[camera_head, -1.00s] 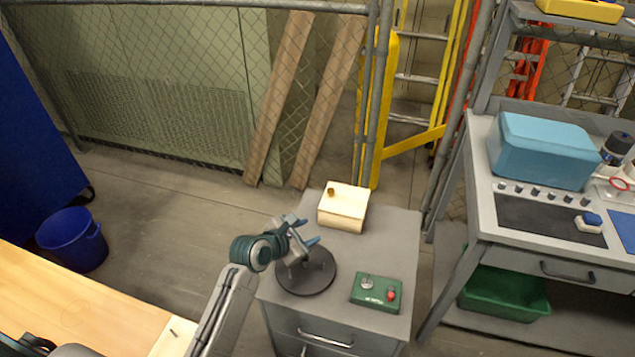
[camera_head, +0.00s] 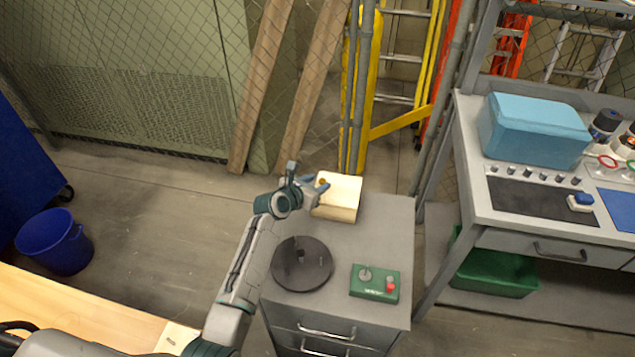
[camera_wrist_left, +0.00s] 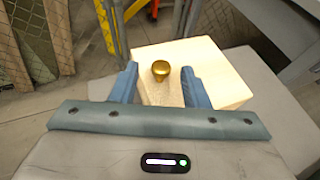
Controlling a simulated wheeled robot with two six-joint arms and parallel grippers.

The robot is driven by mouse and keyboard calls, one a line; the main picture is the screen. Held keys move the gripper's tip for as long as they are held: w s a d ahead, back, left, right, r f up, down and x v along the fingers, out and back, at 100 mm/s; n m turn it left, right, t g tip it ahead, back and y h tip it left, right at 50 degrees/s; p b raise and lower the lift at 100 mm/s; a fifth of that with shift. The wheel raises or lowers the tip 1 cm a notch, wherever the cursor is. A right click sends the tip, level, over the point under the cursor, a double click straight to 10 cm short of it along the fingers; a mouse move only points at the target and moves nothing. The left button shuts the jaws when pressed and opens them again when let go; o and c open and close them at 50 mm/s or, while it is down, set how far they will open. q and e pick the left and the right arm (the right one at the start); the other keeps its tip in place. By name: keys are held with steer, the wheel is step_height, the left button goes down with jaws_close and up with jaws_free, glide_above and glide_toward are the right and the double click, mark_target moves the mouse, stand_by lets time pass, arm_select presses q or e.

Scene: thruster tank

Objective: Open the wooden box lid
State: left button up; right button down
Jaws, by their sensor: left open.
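The pale wooden box (camera_head: 343,200) sits at the back of the grey drawer cabinet's top, with its lid down. A round brass knob on the lid shows in the left wrist view (camera_wrist_left: 161,70). My left gripper (camera_head: 312,183) is at the box's left side and partly covers it. In the left wrist view its two blue fingers (camera_wrist_left: 160,84) are spread, with the knob seen between and just beyond their tips. The fingers look empty; I cannot tell whether they touch the box. My right gripper is not in view.
A dark round disc (camera_head: 302,264) and a green control box (camera_head: 375,282) with a red button occupy the cabinet's front (camera_head: 395,235). A wire fence and yellow ladder stand behind. A workbench (camera_head: 470,130) with a blue case (camera_head: 533,130) is at right.

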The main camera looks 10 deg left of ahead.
arm_select(q)
steer(key=shift+w+d+f, duration=0.1)
steer(key=shift+w+d, duration=0.05)
steer(key=shift+w, duration=0.1)
steer(key=shift+w+d, duration=0.1)
steer(key=shift+f, duration=0.1)
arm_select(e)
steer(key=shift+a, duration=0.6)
arm_select(q)
jaws_close()
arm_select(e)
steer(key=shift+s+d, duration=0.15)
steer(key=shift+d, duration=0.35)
